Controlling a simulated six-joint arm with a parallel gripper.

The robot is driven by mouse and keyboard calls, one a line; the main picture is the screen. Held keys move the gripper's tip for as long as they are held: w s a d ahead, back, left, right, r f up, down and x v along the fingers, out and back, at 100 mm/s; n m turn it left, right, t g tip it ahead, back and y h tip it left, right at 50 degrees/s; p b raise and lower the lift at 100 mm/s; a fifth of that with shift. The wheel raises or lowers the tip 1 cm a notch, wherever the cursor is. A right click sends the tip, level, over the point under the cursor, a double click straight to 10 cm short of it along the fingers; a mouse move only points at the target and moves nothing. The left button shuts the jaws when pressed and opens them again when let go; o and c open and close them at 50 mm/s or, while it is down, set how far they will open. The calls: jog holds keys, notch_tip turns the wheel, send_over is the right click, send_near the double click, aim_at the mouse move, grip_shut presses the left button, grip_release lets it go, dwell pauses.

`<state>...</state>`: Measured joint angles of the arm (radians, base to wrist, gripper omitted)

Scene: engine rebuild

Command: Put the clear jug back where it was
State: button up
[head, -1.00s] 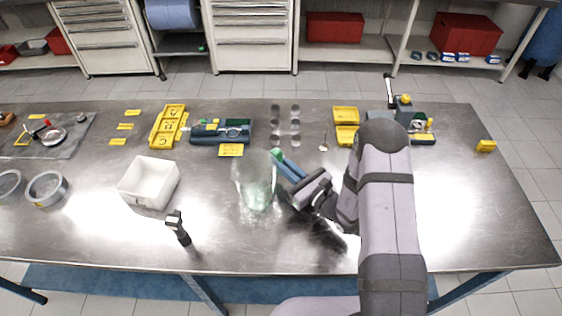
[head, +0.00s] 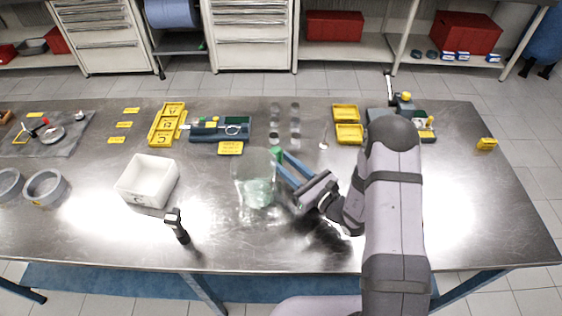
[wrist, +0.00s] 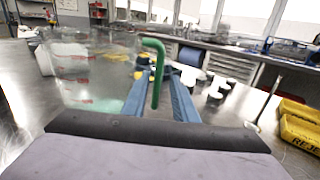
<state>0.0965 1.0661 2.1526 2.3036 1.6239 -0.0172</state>
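The clear jug (head: 255,185) stands upright on the steel bench, left of my gripper, with pale green liquid in it. Its green handle (wrist: 156,70) faces my gripper. My gripper (head: 283,163) has two blue fingers, one on each side of the handle. In the wrist view a gap shows between the fingers and the handle, so they look open around it. The jug's clear wall with red marks (wrist: 85,75) fills the left of the wrist view. The jug's base is faint against the shiny bench.
A white bin (head: 147,182) and a black hand-held tool (head: 177,226) stand left of the jug. Behind it are a blue-green tray (head: 221,133), a yellow label (head: 230,148) and several small round parts (head: 295,128). Yellow bins (head: 348,133) stand at the back right.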

jog(key=b+v, duration=0.1)
jog(key=v, duration=0.4)
jog(key=shift+s+d+b, duration=0.25)
jog(key=shift+b, duration=0.15)
